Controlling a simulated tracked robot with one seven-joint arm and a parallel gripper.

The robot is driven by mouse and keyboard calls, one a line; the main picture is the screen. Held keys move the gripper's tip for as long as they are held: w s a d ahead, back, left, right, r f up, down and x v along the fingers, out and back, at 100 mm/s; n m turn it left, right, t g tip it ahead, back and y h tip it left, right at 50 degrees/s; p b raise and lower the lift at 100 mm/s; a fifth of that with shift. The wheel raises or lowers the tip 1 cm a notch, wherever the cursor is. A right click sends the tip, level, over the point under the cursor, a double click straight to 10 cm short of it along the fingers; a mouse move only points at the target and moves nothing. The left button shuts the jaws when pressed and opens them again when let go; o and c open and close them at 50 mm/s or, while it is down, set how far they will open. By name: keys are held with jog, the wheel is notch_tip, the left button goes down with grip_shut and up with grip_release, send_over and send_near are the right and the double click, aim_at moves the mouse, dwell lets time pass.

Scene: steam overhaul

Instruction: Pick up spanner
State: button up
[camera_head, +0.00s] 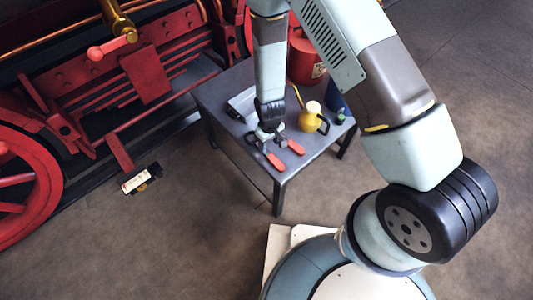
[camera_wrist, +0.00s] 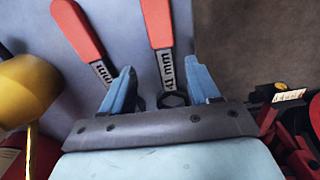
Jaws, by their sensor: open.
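Two spanners with red handles lie on the grey table. One spanner (camera_head: 275,160) shows on the left in the head view; in the wrist view its shank (camera_wrist: 167,70) runs between my fingers, with its dark ring head near the gripper's base. The other spanner (camera_head: 296,147) lies just to its right in the head view. In the wrist view that one (camera_wrist: 80,32) slants down to the left finger, which hides its lower end. My gripper (camera_head: 270,136) points down over the spanners' head ends. Its two blue fingers (camera_wrist: 162,82) are apart, with no grip on either spanner visible.
The grey table (camera_head: 240,153) also holds a yellow oil can (camera_head: 310,122), close to my gripper, a pale cup (camera_head: 313,106) and a silver box (camera_head: 242,103). A red container (camera_head: 305,62) stands behind. A red locomotive (camera_head: 150,75) is at left. The floor in front is clear.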

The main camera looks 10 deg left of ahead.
aim_at(268, 153)
jog(key=shift+s+a+f, duration=0.1)
jog(key=shift+a+f, duration=0.05)
jog(key=shift+f, duration=1.2)
jog(key=shift+a+f, duration=0.1)
jog(key=shift+f, duration=1.25)
jog(key=shift+c, duration=0.2)
grip_shut()
